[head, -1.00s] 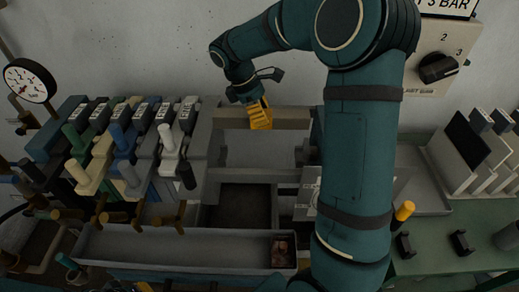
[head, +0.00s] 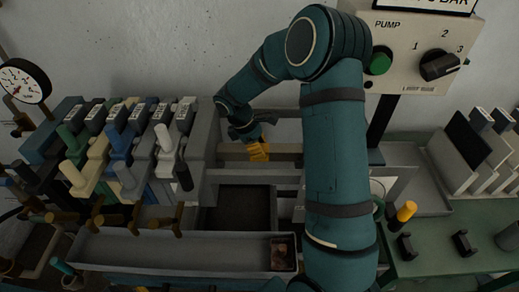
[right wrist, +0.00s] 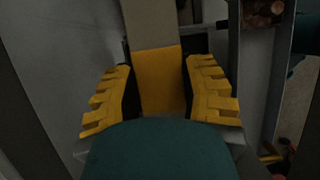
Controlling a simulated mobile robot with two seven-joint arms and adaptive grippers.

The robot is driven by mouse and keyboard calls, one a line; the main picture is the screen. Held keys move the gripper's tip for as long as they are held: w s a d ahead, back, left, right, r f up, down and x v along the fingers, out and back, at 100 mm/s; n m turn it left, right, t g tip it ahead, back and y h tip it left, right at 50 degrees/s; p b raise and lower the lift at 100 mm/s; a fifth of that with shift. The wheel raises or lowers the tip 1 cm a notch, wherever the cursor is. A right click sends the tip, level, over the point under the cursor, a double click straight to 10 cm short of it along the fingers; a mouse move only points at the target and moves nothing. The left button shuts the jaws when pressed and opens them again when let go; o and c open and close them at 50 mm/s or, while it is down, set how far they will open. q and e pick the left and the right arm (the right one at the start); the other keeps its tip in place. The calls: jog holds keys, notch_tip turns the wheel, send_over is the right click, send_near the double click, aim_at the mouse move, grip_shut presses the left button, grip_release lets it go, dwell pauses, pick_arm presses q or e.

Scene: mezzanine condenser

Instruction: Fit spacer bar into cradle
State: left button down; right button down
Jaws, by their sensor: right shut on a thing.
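The spacer bar (head: 285,149) is a long beige-grey bar lying crosswise in the head view. My right gripper (head: 258,152), with yellow fingers, is shut on it near its middle. In the right wrist view the bar (right wrist: 152,25) runs between the fingers, with a yellow band (right wrist: 158,80) at the grip. The bar is over a grey frame (head: 255,174), which looks like the cradle. Its left end is close to the frame's left upright (head: 203,140); its right end is hidden by my arm. I cannot tell whether it is seated. My left gripper is not in view.
Several coloured lever valves (head: 120,150) stand close on the left. A long grey trough (head: 170,250) lies in front, with a small dark box (head: 284,254) at its right end. A pump panel (head: 425,50) is at the upper right, above a green bench (head: 450,235).

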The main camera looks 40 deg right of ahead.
jog(key=shift+f, duration=0.2)
jog(key=shift+f, duration=0.1)
jog(key=c, duration=0.5)
grip_release()
jog(key=p+v, duration=0.1)
jog(key=v, duration=1.1)
jog(key=shift+s, duration=0.1)
